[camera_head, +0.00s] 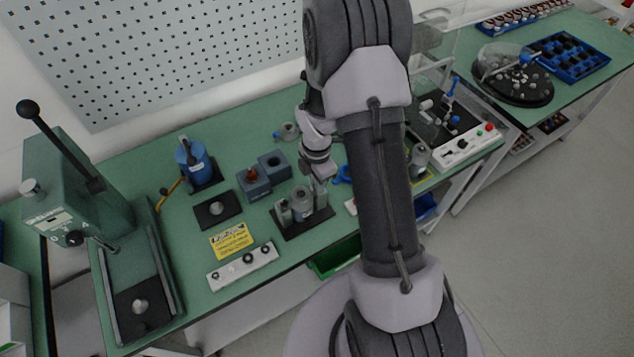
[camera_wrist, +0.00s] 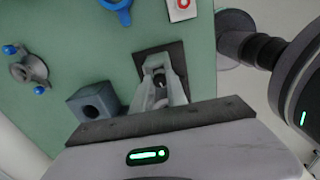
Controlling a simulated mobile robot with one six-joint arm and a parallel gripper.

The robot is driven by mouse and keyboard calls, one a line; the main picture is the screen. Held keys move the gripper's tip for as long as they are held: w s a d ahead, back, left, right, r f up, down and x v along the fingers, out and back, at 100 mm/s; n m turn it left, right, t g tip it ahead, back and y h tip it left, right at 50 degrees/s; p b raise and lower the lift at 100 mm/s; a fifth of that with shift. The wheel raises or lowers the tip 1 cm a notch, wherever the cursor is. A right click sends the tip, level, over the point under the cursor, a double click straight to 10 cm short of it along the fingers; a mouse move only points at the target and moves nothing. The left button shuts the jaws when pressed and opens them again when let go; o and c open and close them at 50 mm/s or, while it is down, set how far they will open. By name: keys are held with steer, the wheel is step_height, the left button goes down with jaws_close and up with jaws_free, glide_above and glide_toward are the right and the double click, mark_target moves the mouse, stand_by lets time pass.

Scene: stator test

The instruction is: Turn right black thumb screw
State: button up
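A clamp fixture with a dark base plate (camera_head: 288,226) stands near the front edge of the green table in the head view. It carries a grey cylinder (camera_head: 300,198) between grey upright posts. The plate also shows in the wrist view (camera_wrist: 147,53), with a small dark round part (camera_wrist: 158,78) among light grey pieces. I cannot tell whether this part is the right black thumb screw. My gripper (camera_head: 320,176) hangs just above and behind the fixture, pointing down. Its fingers cannot be told clearly from the fixture's grey posts, so its opening and any contact are unclear.
Blue-grey blocks (camera_head: 273,165) stand left of my gripper. A white knob box (camera_head: 242,266) and a yellow sign (camera_head: 231,240) lie to the left. A green press (camera_head: 72,190) stands at far left. My arm hides the table's middle right.

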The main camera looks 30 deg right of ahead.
jaws_close()
steer(key=shift+m, duration=0.3)
steer(key=m+b, duration=0.1)
steer(key=m, duration=0.4)
steer(key=shift+m+b, duration=0.3)
steer(key=m+b, duration=0.1)
steer(key=m, duration=0.3)
steer(key=shift+m+b, duration=0.45)
steer(key=shift+m, duration=1.15)
